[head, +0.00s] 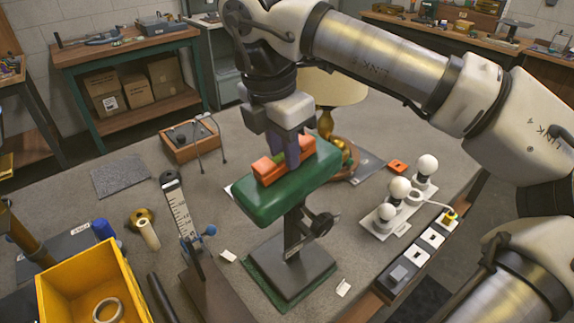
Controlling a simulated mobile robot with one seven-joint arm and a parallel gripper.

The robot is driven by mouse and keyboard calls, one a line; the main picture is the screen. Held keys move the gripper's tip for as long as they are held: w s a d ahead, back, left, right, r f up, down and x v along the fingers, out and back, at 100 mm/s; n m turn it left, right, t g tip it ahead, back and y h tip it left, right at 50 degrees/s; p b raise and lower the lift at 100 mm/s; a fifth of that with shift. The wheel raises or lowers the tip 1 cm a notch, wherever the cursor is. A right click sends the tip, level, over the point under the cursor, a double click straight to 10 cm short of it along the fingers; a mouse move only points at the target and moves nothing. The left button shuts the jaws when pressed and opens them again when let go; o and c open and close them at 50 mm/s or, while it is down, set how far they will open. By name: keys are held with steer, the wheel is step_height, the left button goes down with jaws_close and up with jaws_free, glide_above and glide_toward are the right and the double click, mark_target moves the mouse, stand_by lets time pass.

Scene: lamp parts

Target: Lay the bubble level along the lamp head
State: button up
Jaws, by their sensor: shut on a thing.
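The lamp head is a rounded block on a dark post with a square base (290,268). My gripper (291,158) points down from above, shut on the middle of the level. Its fingers hide part of the bar.
A brass lamp with a cream shade (335,88) stands just behind. Bulbs on a white holder (398,190) are to the right. A ruled upright gauge (180,208) and a yellow bin (85,285) are to the left. A wooden box (190,140) is behind left.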

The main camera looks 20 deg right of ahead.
steer(key=shift+f+b, duration=0.2)
steer(key=shift+b, duration=0.1)
stand_by(0.4)
steer(key=o, duration=1.1)
steer(key=shift+r, duration=0.1)
